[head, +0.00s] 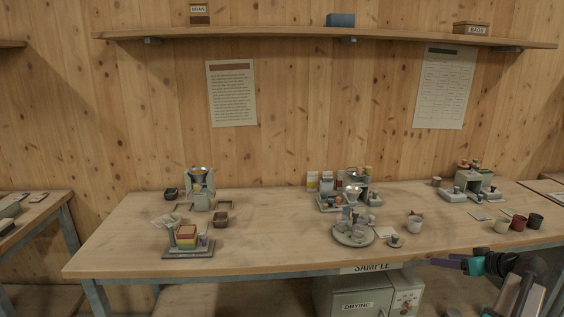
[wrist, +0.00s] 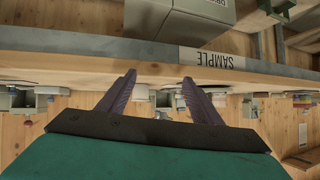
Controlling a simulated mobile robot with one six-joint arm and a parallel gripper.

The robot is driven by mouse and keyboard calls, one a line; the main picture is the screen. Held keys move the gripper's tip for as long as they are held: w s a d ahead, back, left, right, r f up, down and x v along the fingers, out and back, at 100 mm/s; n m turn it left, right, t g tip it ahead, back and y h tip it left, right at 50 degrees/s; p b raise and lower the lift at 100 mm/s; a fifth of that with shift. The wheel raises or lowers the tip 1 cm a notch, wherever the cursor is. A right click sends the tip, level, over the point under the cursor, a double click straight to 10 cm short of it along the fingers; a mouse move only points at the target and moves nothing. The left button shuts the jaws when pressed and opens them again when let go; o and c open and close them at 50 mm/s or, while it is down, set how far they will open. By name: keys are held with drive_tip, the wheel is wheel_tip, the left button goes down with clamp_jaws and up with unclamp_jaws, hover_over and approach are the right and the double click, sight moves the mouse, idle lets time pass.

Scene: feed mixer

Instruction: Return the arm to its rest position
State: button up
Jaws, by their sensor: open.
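My gripper (head: 447,263) shows at the lower right in the head view, in front of the table's front edge and pointing left. In the wrist view the two purple fingers (wrist: 158,88) stand apart, with nothing between them. The wrist view looks upside down at the table (wrist: 60,69) and its front edge, which carries the SAMPLE label (wrist: 212,58). My arm is folded at the lower right corner of the head view, and its lower part is out of the frame.
The table (head: 130,245) bears several small devices, a round tray (head: 341,238) with small items, and cups (head: 518,222) at its right end. A grey drying cabinet (head: 345,297) stands below the front edge.

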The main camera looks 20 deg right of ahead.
drive_tip(key=w+a+f+g+y, duration=0.15)
drive_tip(key=w+a+f, duration=0.25)
drive_tip(key=a+f, duration=0.45)
drive_tip(key=w+a+f+g+y, duration=0.15)
drive_tip(key=w+a+f, duration=0.25)
drive_tip(key=a+f, duration=0.4)
drive_tip(key=w+a+f+g+y, duration=0.15)
drive_tip(key=w+a+f, duration=0.25)
drive_tip(key=a+f, duration=0.4)
drive_tip(key=s+a+f+g, duration=0.25)
drive_tip(key=a+f, duration=0.35)
drive_tip(key=a, duration=0.4)
drive_tip(key=s+a+f+g, duration=0.1)
drive_tip(key=a+f+g, duration=0.2)
drive_tip(key=a+f, duration=0.5)
drive_tip(key=s+a+f+n+g+h, duration=0.1)
drive_tip(key=s+a+f, duration=0.4)
drive_tip(key=s+a, duration=0.5)
drive_tip(key=s+a+f+g+h, duration=0.3)
drive_tip(key=s+a+f+g, duration=0.3)
drive_tip(key=s+a, duration=0.4)
drive_tip(key=s, duration=0.2)
drive_tip(key=shift+s+a+n, duration=0.3)
drive_tip(key=shift+a+n, duration=0.05)
drive_tip(key=shift+n, duration=0.05)
